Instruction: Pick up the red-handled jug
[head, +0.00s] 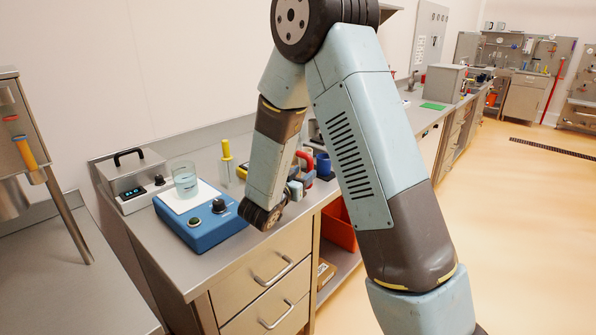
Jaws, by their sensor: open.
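A red curved handle, which seems to belong to the red-handled jug (304,157), shows on the steel counter just right of my forearm. Most of the jug is hidden or too small to make out. My arm reaches down in front of the counter, with its dark wrist low beside the blue device. My gripper (296,188) points away to the right of the wrist, close to the red handle in the picture. It is open, and nothing shows between its fingers. Whether it touches the jug cannot be told.
A blue stirrer device (203,222) carries a glass beaker (185,181) of liquid. A grey box with a black handle (131,179), a yellow-topped bottle (227,164) and a dark blue mug (323,164) stand nearby. An orange bin (340,226) sits below. The floor at right is clear.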

